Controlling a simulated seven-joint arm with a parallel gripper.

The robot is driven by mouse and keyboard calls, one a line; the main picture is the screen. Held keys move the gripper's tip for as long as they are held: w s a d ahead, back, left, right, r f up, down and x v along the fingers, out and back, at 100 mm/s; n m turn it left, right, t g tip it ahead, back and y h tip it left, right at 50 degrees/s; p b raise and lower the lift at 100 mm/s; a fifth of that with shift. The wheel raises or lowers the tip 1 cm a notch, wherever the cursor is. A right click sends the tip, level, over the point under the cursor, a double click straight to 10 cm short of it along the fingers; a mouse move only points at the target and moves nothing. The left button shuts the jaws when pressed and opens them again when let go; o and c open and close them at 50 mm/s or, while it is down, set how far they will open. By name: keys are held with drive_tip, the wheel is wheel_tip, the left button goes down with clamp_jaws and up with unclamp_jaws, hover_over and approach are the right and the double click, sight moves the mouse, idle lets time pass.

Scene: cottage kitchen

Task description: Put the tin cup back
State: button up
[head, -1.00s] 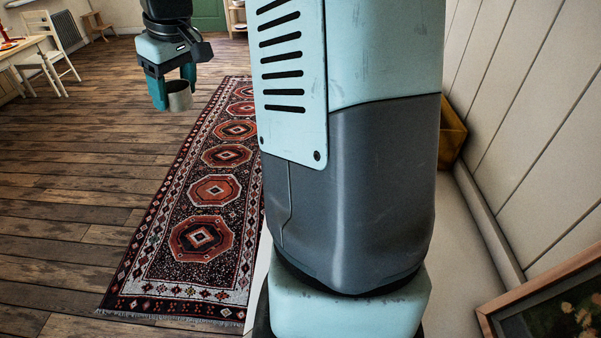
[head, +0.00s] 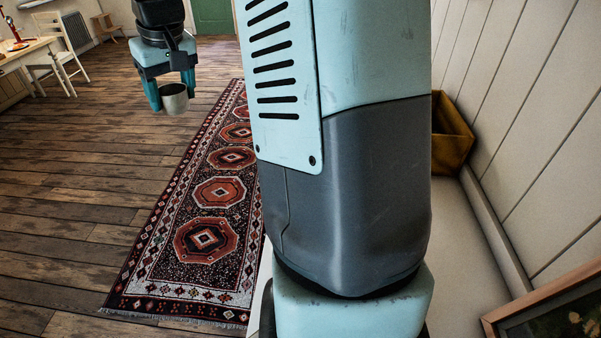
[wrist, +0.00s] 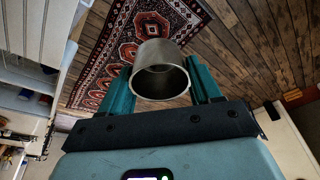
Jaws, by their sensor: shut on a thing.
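The tin cup (head: 173,98) is a plain grey metal cup, held upright in the air over the wooden floor in the head view. My gripper (head: 171,92) is shut on it, with one teal finger on each side. In the wrist view the cup (wrist: 160,74) sits between the two fingertips of my gripper (wrist: 162,84), its open mouth facing the camera. The inside that shows looks empty. No surface touches the cup from below.
A patterned rug (head: 205,235) lies on the plank floor. A table (head: 22,52) and a white chair (head: 55,66) stand at the far left, with a small wooden stool (head: 108,27) behind. A yellow box (head: 452,133) and a framed picture (head: 550,318) are by the right wall.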

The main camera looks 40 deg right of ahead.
drive_tip(key=w+d+f+n, duration=0.1)
drive_tip(key=d+f, duration=0.6)
drive_tip(key=d, duration=0.3)
drive_tip(key=w+d+f+n, duration=0.2)
drive_tip(key=d+f, duration=0.5)
drive_tip(key=d, duration=0.3)
drive_tip(key=s+d+f, duration=0.1)
drive_tip(key=d+f, duration=0.3)
drive_tip(key=f, duration=0.1)
drive_tip(key=s+d+f+n, duration=0.1)
drive_tip(key=s+d+f, duration=0.1)
drive_tip(key=d+f, duration=0.2)
drive_tip(key=s+d+f+n, duration=0.1)
drive_tip(key=d+f, duration=0.3)
drive_tip(key=f, duration=0.4)
drive_tip(key=shift+s+d+f+y, duration=0.15)
drive_tip(key=shift+s+f+y, duration=0.1)
drive_tip(key=shift+s+y, duration=0.25)
drive_tip(key=shift+f, duration=2.3)
drive_tip(key=shift+s, duration=0.1)
drive_tip(key=o, duration=1)
drive_tip(key=shift+f, duration=0.1)
